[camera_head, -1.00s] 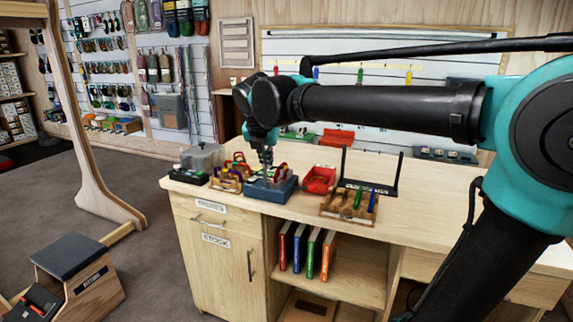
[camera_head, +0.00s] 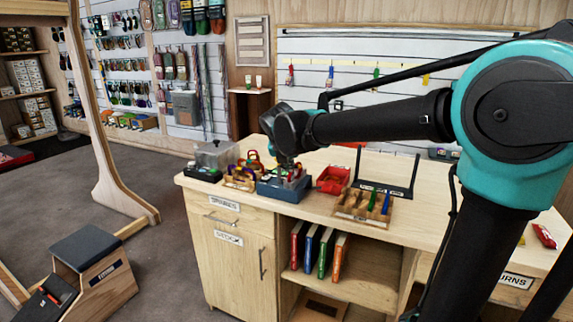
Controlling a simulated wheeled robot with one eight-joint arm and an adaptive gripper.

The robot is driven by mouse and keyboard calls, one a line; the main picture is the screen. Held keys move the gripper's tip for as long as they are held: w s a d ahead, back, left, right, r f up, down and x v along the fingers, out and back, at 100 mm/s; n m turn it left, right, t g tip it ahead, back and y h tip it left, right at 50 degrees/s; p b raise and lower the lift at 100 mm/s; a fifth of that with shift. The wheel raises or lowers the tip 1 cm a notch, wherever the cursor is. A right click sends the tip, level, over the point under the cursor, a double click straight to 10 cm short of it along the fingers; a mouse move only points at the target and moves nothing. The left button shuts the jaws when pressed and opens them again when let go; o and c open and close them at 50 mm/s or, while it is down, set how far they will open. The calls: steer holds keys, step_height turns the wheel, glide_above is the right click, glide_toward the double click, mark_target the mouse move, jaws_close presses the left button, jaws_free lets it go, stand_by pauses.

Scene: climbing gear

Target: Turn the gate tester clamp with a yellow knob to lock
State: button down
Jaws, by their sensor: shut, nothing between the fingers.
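My gripper (camera_head: 286,163) is small in the head view and hangs down from the wrist, over the blue box (camera_head: 283,193) on the bench. Its fingers are shut with nothing seen between them, and the tips are hard to make out against the box. Small red and green details show at the top of the blue box, beside the gripper. I cannot pick out the clamp's yellow knob; it is too small or hidden behind my gripper. I cannot tell whether the fingers touch anything.
Left of the blue box are a wooden tray of coloured gear (camera_head: 240,181) and a clear bin (camera_head: 215,155). To the right are a red bin (camera_head: 333,180), a wooden tray with coloured tools (camera_head: 362,207) and a black stand (camera_head: 385,190).

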steer(key=shift+w+d+f, duration=0.1)
steer(key=shift+w+f, duration=0.05)
steer(key=shift+w, duration=0.65)
steer(key=shift+w+d, duration=0.3)
steer(key=shift+w, duration=0.3)
steer(key=shift+w+d, duration=0.3)
steer(key=shift+w, duration=0.3)
stand_by(1.9)
steer(key=shift+s, duration=0.1)
stand_by(0.4)
